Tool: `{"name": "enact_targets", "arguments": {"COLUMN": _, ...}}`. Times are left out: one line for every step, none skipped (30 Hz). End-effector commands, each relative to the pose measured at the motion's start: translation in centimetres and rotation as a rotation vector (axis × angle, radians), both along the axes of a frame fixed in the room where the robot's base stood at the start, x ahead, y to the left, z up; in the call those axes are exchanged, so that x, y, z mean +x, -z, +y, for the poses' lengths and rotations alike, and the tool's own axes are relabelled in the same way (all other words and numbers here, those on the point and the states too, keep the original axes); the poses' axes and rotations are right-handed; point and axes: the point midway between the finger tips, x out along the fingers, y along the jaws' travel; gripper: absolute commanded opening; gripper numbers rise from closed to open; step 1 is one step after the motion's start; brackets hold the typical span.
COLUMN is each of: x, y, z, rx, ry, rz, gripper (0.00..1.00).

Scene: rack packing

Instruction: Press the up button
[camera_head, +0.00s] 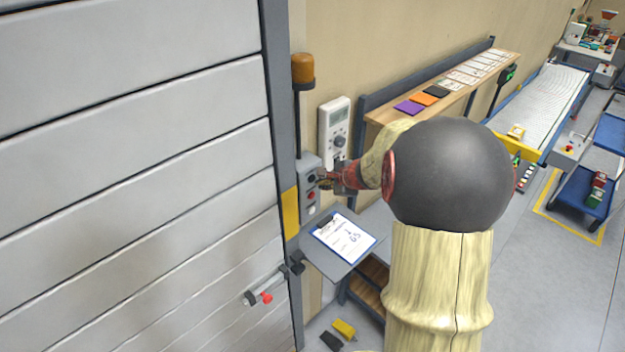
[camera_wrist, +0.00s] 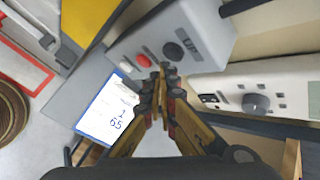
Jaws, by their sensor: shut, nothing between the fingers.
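The grey control box (camera_head: 305,212) is on the wall beside the large door. In the wrist view, the box (camera_wrist: 205,22) has a dark round button (camera_wrist: 172,51) next to an "UP" label (camera_wrist: 190,45). A red button (camera_wrist: 143,60) and a pale button (camera_wrist: 127,65) sit in line with it. My gripper (camera_head: 323,180) is at the front of the box, near the upper dark button. In the wrist view, my gripper (camera_wrist: 164,70) is shut and empty, its tips just below the dark and red buttons. I cannot tell whether the tips touch the box.
A clipboard (camera_head: 345,237) lies on a small grey shelf below the box. A white meter-like device (camera_head: 334,118) with a dial hangs to the right, near a wooden shelf (camera_head: 480,72). An orange lamp (camera_head: 303,70) stands above the box. The slatted door (camera_head: 130,150) fills the left.

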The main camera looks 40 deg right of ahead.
Motion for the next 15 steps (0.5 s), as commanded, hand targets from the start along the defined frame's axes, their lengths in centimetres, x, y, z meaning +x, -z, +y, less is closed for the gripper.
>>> {"name": "enact_targets", "arguments": {"x": 0.00, "y": 0.00, "z": 0.00, "rx": 0.000, "ry": 0.000, "rz": 0.000, "gripper": 0.00}}
{"name": "enact_targets", "arguments": {"x": 0.00, "y": 0.00, "z": 0.00, "rx": 0.000, "ry": 0.000, "rz": 0.000, "gripper": 0.00}}
{"name": "enact_targets", "arguments": {"x": 0.00, "y": 0.00, "z": 0.00, "rx": 0.000, "ry": 0.000, "rz": 0.000, "gripper": 0.00}}
{"name": "enact_targets", "arguments": {"x": 0.00, "y": 0.00, "z": 0.00, "rx": 0.000, "ry": 0.000, "rz": 0.000, "gripper": 0.00}}
{"name": "enact_targets", "arguments": {"x": 0.00, "y": 0.00, "z": 0.00, "rx": 0.000, "ry": 0.000, "rz": 0.000, "gripper": 0.00}}
{"name": "enact_targets", "arguments": {"x": 0.02, "y": 0.00, "z": 0.00, "rx": 0.000, "ry": 0.000, "rz": 0.000, "gripper": 0.00}}
{"name": "enact_targets", "arguments": {"x": 0.04, "y": 0.00, "z": 0.00, "rx": 0.000, "ry": 0.000, "rz": 0.000, "gripper": 0.00}}
{"name": "enact_targets", "arguments": {"x": 0.08, "y": 0.01, "z": 0.01, "rx": 0.000, "ry": 0.000, "rz": 0.000, "gripper": 0.00}}
{"name": "enact_targets", "arguments": {"x": 0.17, "y": 0.02, "z": 0.02, "rx": -0.001, "ry": -0.001, "rz": 0.000, "gripper": 0.00}}
{"name": "enact_targets", "arguments": {"x": 0.25, "y": 0.02, "z": 0.03, "rx": -0.001, "ry": -0.001, "rz": 0.000, "gripper": 0.00}}
{"name": "enact_targets", "arguments": {"x": 0.35, "y": 0.03, "z": 0.04, "rx": -0.001, "ry": -0.001, "rz": 0.000, "gripper": 0.00}}
{"name": "enact_targets", "arguments": {"x": 0.48, "y": 0.04, "z": 0.06, "rx": -0.001, "ry": -0.001, "rz": 0.000, "gripper": 0.00}}
{"name": "enact_targets", "arguments": {"x": 0.57, "y": 0.04, "z": 0.07, "rx": -0.001, "ry": -0.002, "rz": 0.001, "gripper": 0.00}}
{"name": "enact_targets", "arguments": {"x": 0.66, "y": 0.05, "z": 0.08, "rx": -0.001, "ry": -0.002, "rz": 0.001, "gripper": 0.00}}
{"name": "enact_targets", "arguments": {"x": 0.76, "y": 0.06, "z": 0.08, "rx": 0.000, "ry": -0.001, "rz": 0.001, "gripper": 0.00}}
